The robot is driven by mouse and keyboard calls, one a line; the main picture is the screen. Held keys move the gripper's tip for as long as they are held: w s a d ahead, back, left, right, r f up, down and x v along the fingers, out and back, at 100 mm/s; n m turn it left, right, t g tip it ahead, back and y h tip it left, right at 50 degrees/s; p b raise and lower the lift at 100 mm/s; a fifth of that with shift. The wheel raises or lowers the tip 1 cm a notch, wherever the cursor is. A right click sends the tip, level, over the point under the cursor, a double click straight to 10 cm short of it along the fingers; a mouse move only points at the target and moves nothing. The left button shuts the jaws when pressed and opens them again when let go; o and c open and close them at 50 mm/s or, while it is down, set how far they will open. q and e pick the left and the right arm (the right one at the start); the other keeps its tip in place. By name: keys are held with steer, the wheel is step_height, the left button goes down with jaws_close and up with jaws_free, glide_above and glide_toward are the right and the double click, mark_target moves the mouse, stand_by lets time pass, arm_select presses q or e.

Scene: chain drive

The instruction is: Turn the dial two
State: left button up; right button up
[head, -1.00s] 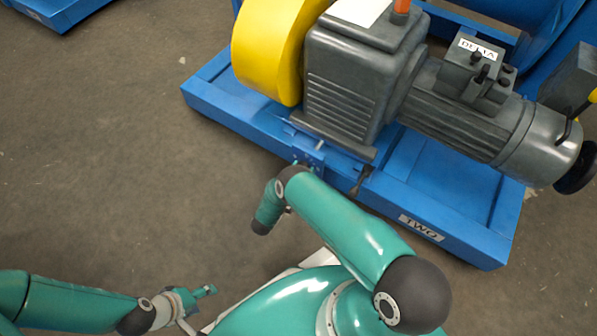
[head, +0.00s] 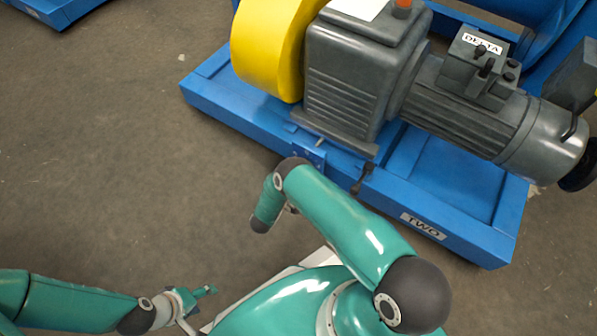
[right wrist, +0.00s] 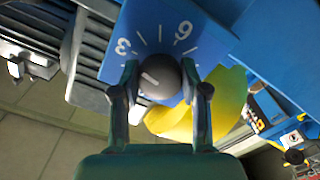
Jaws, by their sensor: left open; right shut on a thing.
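In the right wrist view a blue dial plate (right wrist: 160,28) carries white tick marks and the numbers 3 and 6. Its round black knob (right wrist: 160,80) has a pale mark slanting to the upper left, roughly toward the 3 side; I cannot tell the exact setting. My right gripper (right wrist: 160,93) is shut on the knob, one finger on each side. In the head view its fingers are hidden by my arm. The TWO label (head: 423,226) is on the front of the blue machine base (head: 450,218). My left gripper (head: 207,291) is open and empty, low at the left, away from the machine.
The grey motor (head: 465,115) with a DELTA label and the yellow guard (head: 265,50) stand on the blue base. A dark part (head: 363,178) sticks out at the base's front edge.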

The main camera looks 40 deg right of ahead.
steer(key=shift+s+d+n+b, duration=0.2)
steer(key=shift+n+b, duration=0.25)
steer(key=shift+n, duration=0.65)
steer(key=o, duration=1.1)
steer(key=shift+o, duration=0.2)
steer(key=shift+w, duration=0.1)
steer(key=shift+a, duration=0.1)
steer(key=v, duration=1.2)
